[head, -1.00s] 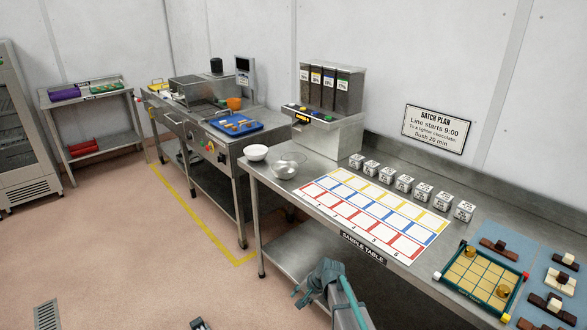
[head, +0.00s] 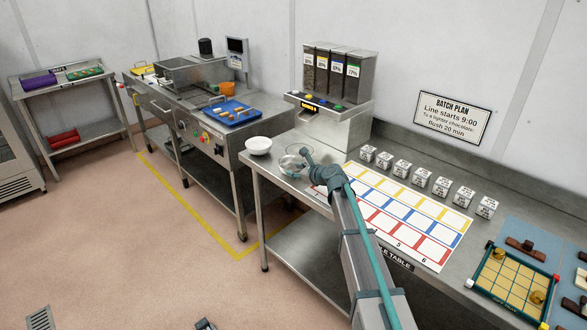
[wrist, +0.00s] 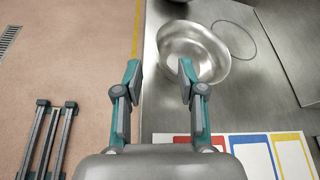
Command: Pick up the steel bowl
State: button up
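The steel bowl (wrist: 214,62) sits on the sample table, near its left edge. In the head view the steel bowl (head: 291,164) is partly covered by my arm. My gripper (wrist: 158,70) is open, with nothing between its fingers. In the wrist view the bowl lies beyond the fingertips and to the right, with the right fingertip overlapping its left rim. I cannot tell the height of the fingers above the table. My gripper's fingers are not clear in the head view.
A dispenser (head: 335,85) stands behind. A printed colour grid sheet (head: 437,209) and several labelled cubes (head: 420,177) lie to the right. A thin ring outline (wrist: 234,40) shows beside the bowl.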

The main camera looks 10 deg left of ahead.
aim_at(283, 170)
jog(key=p+x, duration=0.1)
jog(key=x, duration=0.2)
jog(key=shift+w+a, duration=0.2)
jog(key=shift+w, duration=0.1)
jog(key=shift+f+p+x, duration=0.15)
jog(key=shift+p+x, duration=0.45)
jog(key=shift+x, duration=0.85)
jog(key=shift+f+p+x, duration=0.15)
jog(key=shift+p+x, duration=0.45)
jog(key=shift+x, duration=0.8)
jog(key=shift+s+d, duration=0.1)
jog(key=shift+c, duration=0.2)
grip_shut()
